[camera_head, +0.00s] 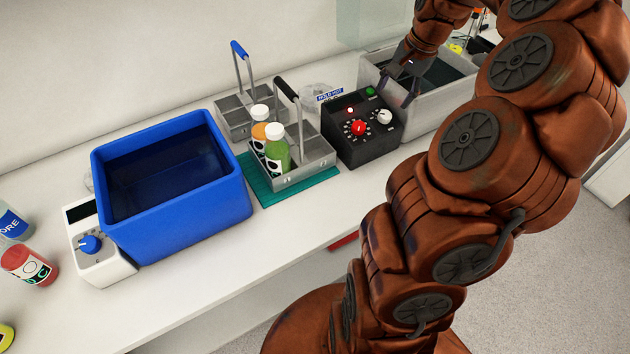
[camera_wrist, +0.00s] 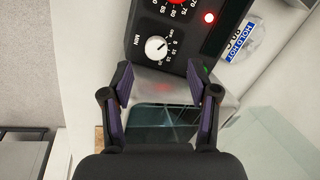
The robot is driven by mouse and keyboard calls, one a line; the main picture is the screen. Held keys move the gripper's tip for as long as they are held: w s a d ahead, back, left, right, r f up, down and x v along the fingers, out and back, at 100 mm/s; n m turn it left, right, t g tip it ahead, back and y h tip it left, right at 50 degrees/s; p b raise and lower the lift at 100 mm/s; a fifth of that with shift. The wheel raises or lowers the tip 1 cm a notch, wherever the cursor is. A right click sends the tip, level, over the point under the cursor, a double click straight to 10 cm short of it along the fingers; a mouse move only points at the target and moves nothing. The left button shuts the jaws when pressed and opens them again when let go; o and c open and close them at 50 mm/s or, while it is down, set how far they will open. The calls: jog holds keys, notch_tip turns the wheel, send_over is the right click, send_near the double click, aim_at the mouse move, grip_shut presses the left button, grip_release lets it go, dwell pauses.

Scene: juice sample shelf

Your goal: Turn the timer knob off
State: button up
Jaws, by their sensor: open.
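The timer knob (camera_wrist: 156,47) is a small white dial on the black control box (camera_wrist: 190,30). In the wrist view its dial carries the label MIN and an OFF mark with numbers. Its mark seems to point toward the OFF and low-number side, but the exact setting is too small to tell. The white knob also shows in the head view (camera_head: 384,116), right of a red knob (camera_head: 358,128). My gripper (camera_wrist: 160,80) is open and empty, its fingertips short of the timer knob in the wrist view. In the head view my gripper (camera_head: 398,90) is above the box's back right side.
A red light (camera_wrist: 209,17) glows on the box. A grey basin (camera_head: 440,125) stands right beside it. A metal carrier (camera_head: 305,170) with bottles sits left on a green mat (camera_head: 262,194). A blue tub (camera_head: 180,225) stands further left. A HOLD HOT label (camera_head: 330,95) is behind the box.

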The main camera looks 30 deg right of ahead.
jog(key=a+n+g+b, duration=0.15)
jog(key=a+n, duration=0.35)
jog(key=a, duration=1)
jog(key=s+a+f+n+g+b, duration=0.1)
jog(key=s+a+f+n, duration=0.3)
jog(key=s+a, duration=0.5)
jog(key=shift+s+a+n+b, duration=0.3)
jog(key=shift+a+n+b, duration=0.45)
jog(key=shift+a, duration=0.95)
jog(key=s+a+f+n+g, duration=0.1)
jog(key=s+a+f, duration=0.1)
jog(key=s, duration=0.4)
jog(key=s+a+f+n+g+h, duration=0.1)
jog(key=s+a+f+n, duration=0.1)
jog(key=s, duration=0.4)
jog(key=shift+s+a, duration=0.2)
jog(key=shift+a, duration=0.2)
jog(key=shift+n, duration=0.25)
